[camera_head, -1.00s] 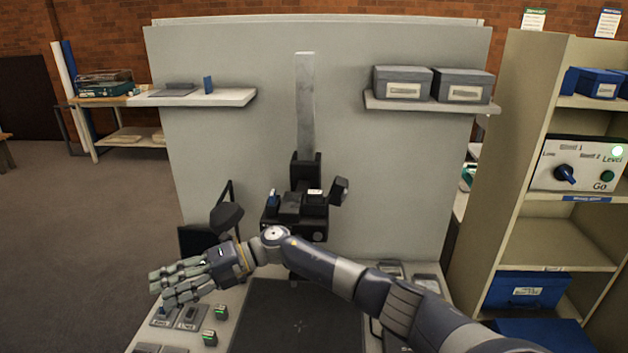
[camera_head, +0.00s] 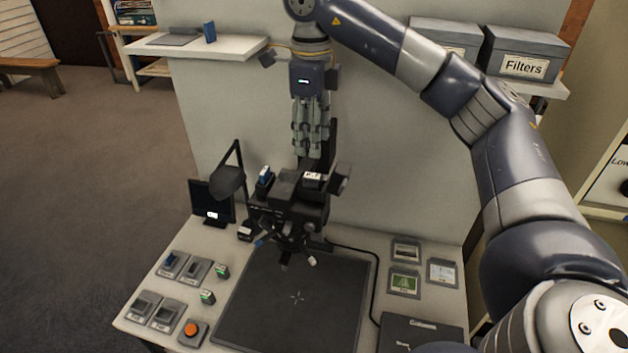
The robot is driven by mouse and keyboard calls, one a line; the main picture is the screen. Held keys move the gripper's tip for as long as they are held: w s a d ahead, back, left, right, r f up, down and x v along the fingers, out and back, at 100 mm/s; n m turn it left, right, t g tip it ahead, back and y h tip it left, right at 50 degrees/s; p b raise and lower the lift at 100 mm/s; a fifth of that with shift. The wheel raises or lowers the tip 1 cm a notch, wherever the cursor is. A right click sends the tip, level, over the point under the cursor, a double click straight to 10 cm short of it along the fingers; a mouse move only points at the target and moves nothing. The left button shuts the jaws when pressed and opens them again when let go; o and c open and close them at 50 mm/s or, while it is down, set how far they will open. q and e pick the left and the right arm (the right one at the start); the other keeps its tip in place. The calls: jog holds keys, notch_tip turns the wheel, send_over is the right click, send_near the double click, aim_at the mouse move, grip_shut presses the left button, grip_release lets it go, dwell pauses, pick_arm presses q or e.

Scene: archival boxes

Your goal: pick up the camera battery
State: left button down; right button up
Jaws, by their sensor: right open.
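My right gripper (camera_head: 311,150) hangs with its fingers pointing down, open and empty, above and behind the black camera rig (camera_head: 290,205) on the stand. No item in the head view is clearly legible as the camera battery. Small candidates are a blue-and-black block (camera_head: 265,179) on the rig's left top, a white-labelled black block (camera_head: 312,180) on its right top, and a small black block with a white label (camera_head: 246,231) on the table left of the rig. The gripper appears apart from all of these. My left gripper is out of view.
A black mat (camera_head: 298,297) covers the table's middle. Switches and an orange button (camera_head: 193,330) lie left, with two green-lit blocks (camera_head: 221,271). A dark lamp (camera_head: 228,181) stands left of the rig. Boxes (camera_head: 524,54) sit on the right shelf.

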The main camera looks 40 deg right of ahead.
aim_at(312, 175)
notch_tip(312, 175, down, 4)
jog(key=shift+r+p, duration=0.25)
jog(key=shift+p, duration=0.1)
jog(key=shift+d+f+p, duration=0.15)
jog(key=shift+f+p, duration=0.2)
jog(key=shift+f, duration=0.2)
jog(key=f, duration=0.1)
jog(key=f+p, duration=0.1)
jog(key=f, duration=0.1)
jog(key=shift+s+a+f+p, duration=0.15)
jog(key=shift+a+f+p, duration=0.1)
jog(key=shift+p, duration=0.15)
jog(key=shift+d+f, duration=0.1)
jog(key=shift+f, duration=0.45)
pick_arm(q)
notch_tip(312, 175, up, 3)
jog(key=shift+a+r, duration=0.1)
pick_arm(e)
grip_shut()
